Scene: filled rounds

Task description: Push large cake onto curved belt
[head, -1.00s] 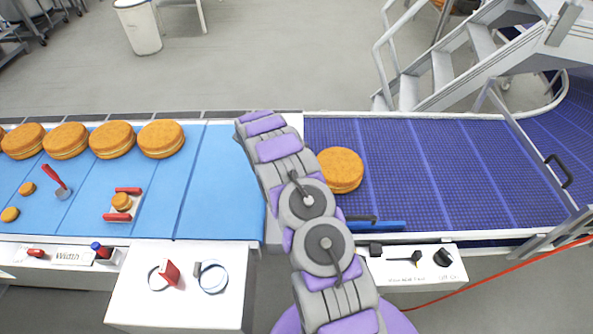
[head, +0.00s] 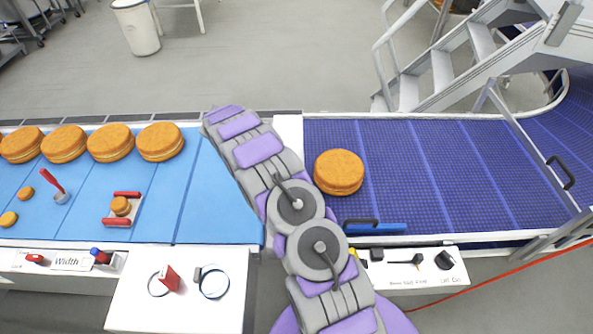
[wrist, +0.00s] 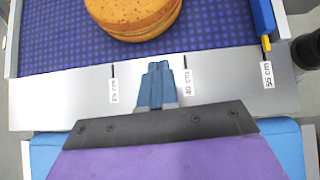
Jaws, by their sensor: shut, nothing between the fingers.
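A large round golden cake (head: 339,172) lies on the dark blue belt (head: 430,170), near that belt's left end, just right of my arm. It also shows at the top of the wrist view (wrist: 134,14). My gripper (wrist: 156,75) is shut and empty in the wrist view. Its tips are over the pale metal strip (wrist: 212,76) with centimetre labels, apart from the cake. In the head view the gripper's tips are hidden by my arm. The curved part of the belt (head: 577,105) is at the far right.
Several large cakes (head: 160,142) stand in a row on the light blue belt (head: 213,190) at left. Small cakes (head: 120,206) and red-handled tools lie there. A blue bar with a black handle (head: 377,228) lies at the dark belt's near edge. Metal stairs (head: 440,70) stand behind. The dark belt's middle is clear.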

